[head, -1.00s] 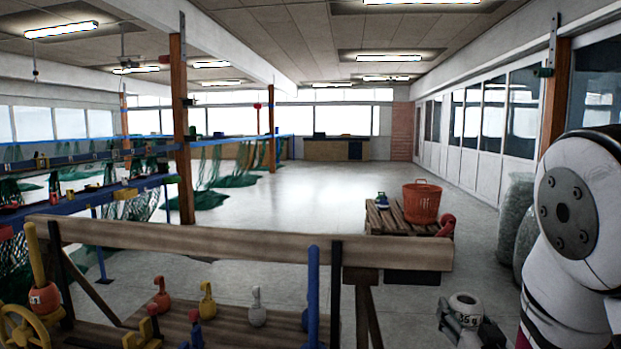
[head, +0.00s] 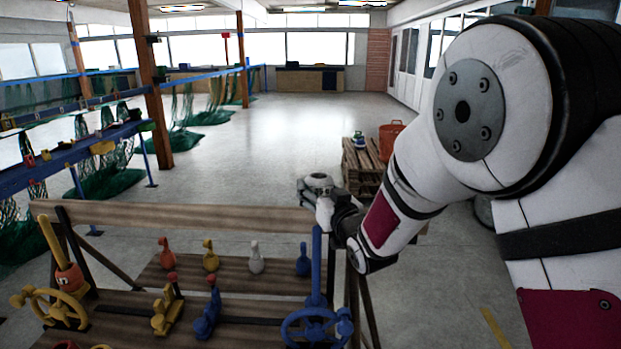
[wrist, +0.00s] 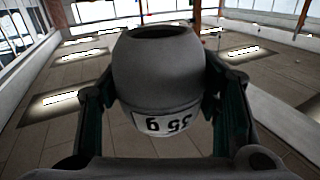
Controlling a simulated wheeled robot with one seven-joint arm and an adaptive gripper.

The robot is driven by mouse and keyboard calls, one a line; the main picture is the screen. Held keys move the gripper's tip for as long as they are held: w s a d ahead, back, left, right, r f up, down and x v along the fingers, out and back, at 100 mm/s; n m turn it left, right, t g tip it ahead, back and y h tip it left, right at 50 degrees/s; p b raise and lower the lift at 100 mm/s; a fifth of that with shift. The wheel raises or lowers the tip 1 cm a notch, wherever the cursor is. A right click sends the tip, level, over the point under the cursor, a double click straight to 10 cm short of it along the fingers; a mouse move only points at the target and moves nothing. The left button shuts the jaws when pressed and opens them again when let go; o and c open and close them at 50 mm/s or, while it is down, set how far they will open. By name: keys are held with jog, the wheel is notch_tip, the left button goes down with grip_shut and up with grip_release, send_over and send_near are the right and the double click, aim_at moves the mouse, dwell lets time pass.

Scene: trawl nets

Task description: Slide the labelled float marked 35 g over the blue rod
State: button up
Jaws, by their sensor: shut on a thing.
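A grey, rounded float (wrist: 158,75) with a hole in its top is held between the two fingers of my gripper (wrist: 165,110). Its white label reads 35 g, upside down in the wrist view. In the head view the float (head: 318,181) is small and pale, at the end of my arm, above the right end of the wooden beam. The blue rod (head: 316,258) stands upright at the right of the bench, by a blue handwheel. The float appears above the rod's top in the picture and apart from it; the depth between them is unclear.
A yellow rod (head: 50,242) with an orange float at its foot stands at the left. A wooden beam (head: 170,215) crosses behind the bench. Several coloured weights, such as a white one (head: 256,258), stand on the planks. A pallet (head: 362,165) with an orange basket (head: 390,138) stands beyond.

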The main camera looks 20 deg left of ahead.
aim_at(319, 232)
jog(key=shift+a+f, duration=0.2)
jog(key=shift+f, duration=0.35)
jog(key=shift+f+b, duration=1.7)
jog(key=shift+f, duration=3.1)
jog(key=o, duration=1.3)
jog(key=shift+o, duration=0.2)
jog(key=shift+d+f, duration=0.1)
jog(key=v, duration=1.2)
